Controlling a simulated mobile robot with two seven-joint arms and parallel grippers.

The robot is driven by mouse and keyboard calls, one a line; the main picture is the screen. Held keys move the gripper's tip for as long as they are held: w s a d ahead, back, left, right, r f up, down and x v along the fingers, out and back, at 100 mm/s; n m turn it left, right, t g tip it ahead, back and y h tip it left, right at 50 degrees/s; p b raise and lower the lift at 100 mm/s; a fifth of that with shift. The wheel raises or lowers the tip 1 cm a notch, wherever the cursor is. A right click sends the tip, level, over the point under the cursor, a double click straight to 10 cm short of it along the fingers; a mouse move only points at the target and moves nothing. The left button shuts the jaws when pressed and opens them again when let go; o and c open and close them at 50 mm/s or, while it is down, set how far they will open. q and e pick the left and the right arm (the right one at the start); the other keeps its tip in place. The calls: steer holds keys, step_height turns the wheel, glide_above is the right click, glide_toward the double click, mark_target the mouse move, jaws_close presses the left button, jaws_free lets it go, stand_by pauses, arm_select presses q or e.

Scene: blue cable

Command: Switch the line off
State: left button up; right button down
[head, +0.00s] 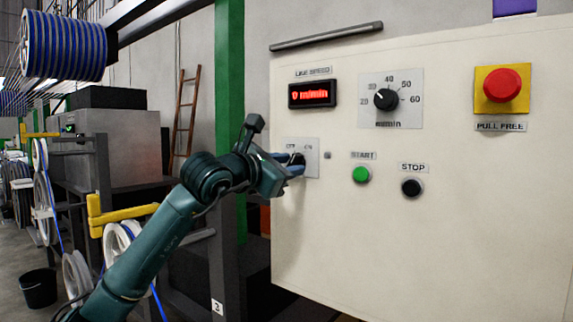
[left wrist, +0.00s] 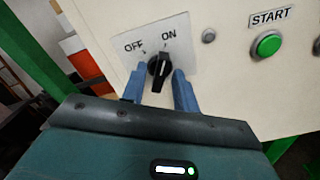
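The OFF/ON selector switch is a black rotary knob (left wrist: 160,72) on a light plate (head: 312,158) at the lower left of the cream control panel. In the left wrist view its white mark points up, towards the ON label. My left gripper (head: 296,165) is at the knob. Its two blue fingers (left wrist: 159,86) stand apart on either side of the knob, with gaps visible, so it looks open around it. In the head view the fingers partly hide the knob. My right gripper is not in view.
The panel also bears a lit red LINE SPEED display (head: 312,94), a speed dial (head: 386,99), a green START button (head: 361,174), a black STOP button (head: 411,187) and a red emergency button (head: 502,85). A green post (head: 229,70) stands left of the panel.

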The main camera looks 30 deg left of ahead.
arm_select(q)
steer(key=c, duration=0.6)
jaws_close()
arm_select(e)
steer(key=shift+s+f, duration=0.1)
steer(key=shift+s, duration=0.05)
